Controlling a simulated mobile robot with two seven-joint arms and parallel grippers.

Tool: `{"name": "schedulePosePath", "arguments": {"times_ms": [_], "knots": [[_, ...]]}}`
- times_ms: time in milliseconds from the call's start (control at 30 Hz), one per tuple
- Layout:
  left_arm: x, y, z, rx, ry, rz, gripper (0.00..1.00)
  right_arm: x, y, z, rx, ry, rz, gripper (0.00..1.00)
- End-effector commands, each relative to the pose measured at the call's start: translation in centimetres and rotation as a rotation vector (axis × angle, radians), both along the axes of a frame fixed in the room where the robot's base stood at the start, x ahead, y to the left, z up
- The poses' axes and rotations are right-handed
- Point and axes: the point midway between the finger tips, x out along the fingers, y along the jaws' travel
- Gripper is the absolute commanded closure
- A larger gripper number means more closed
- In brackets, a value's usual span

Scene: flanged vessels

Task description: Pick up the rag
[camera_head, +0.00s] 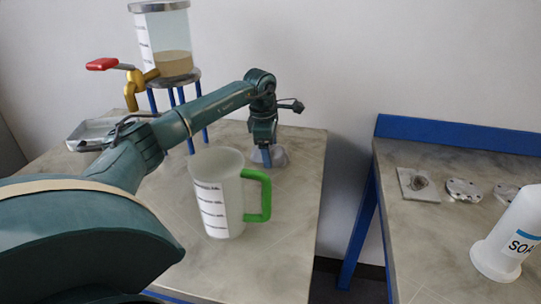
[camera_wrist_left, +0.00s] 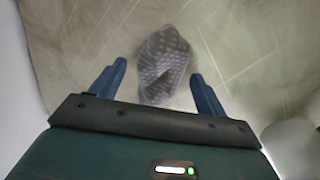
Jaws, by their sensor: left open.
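The rag (camera_wrist_left: 163,66) is a crumpled grey cloth with a light dotted pattern. In the left wrist view it lies on the table between and just beyond my two blue fingers. In the head view only a little of the rag (camera_head: 278,157) shows, at the far side of the left table under my left gripper (camera_head: 266,148). My left gripper (camera_wrist_left: 157,85) is open above the rag, with a finger on each side; I cannot tell its exact height. My right gripper is in neither view.
A measuring jug (camera_head: 217,192) with a green handle stands nearer on the left table. A vessel (camera_head: 168,40) with a brass tap is on a blue-legged stand behind my arm, near a metal tray (camera_head: 93,133). The right table holds flanges (camera_head: 463,190) and a soap bottle (camera_head: 508,235).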

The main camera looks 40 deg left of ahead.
Motion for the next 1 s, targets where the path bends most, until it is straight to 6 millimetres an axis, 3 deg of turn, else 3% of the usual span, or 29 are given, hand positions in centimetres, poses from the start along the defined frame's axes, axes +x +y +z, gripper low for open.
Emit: {"name": "schedulePosePath", "arguments": {"times_ms": [233, 833, 1000], "knots": [[0.05, 0.00, -0.24, 0.001, -0.001, 0.000, 0.25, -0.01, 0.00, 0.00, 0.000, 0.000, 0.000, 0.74], [0.04, 0.03, -0.18, 0.001, -0.001, 0.000, 0.73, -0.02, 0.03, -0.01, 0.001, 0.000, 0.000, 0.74], [0.04, 0.03, -0.15, 0.001, -0.001, 0.000, 0.74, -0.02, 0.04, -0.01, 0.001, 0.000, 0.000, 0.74]]}}
